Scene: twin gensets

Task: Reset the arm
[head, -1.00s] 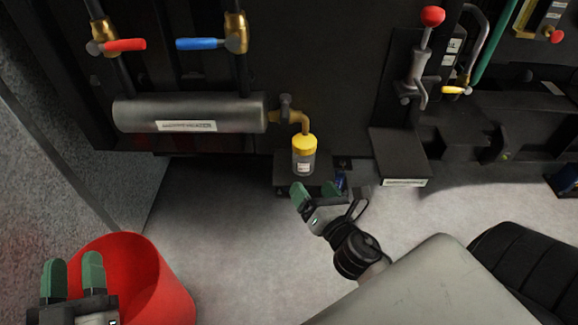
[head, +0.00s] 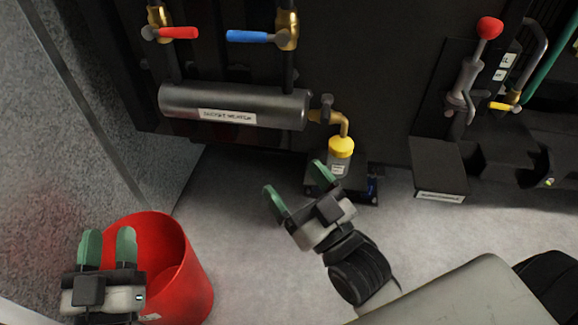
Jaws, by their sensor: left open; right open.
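My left gripper (head: 107,248) is at the lower left, with its green fingers apart and nothing between them. It is in front of the left side of a red bucket (head: 194,290). My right gripper (head: 296,190) is near the middle, its green fingers spread and empty. The jar stands upright under a brass elbow pipe, on a small dark platform (head: 368,190). Part of the platform is hidden behind the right gripper.
A grey cylinder (head: 235,107) with a label is mounted on the dark machine, below a red lever (head: 179,33) and a blue lever (head: 248,37). A red-knobbed lever (head: 490,28) stands at the right over a dark labelled block (head: 438,168). The floor between the grippers is clear.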

